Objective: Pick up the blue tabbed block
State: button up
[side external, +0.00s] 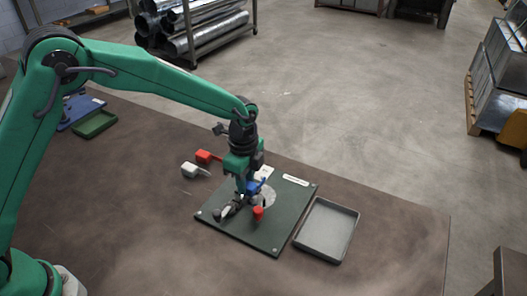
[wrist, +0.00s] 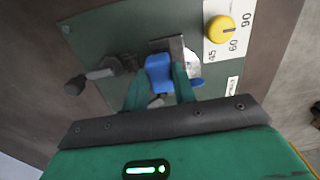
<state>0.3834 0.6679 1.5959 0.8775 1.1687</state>
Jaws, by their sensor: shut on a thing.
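The blue tabbed block (wrist: 158,72) is between the two green fingers of my gripper (wrist: 161,82) in the wrist view, with a finger against each side. In the side external view the blue block (side external: 256,186) shows partly behind my gripper (side external: 246,190), which points down over the dark green board (side external: 272,238). My gripper is shut on the block. The block is close over the board's fixture, by a grey metal plate (wrist: 176,48). I cannot tell whether it touches the fixture or is clear of it.
A dark-handled lever (wrist: 92,79) and a yellow dial knob (wrist: 220,28) are on the board. An empty grey tray (side external: 327,230) is at right.

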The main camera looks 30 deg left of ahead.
notch_tip(320, 180, up, 3)
jog(key=shift+f, duration=0.15)
jog(key=s+d+r, duration=0.6)
jog(key=s+d, duration=0.1)
jog(key=s, duration=0.2)
jog(key=shift+s+r, duration=0.15)
jog(key=shift+r, duration=0.2)
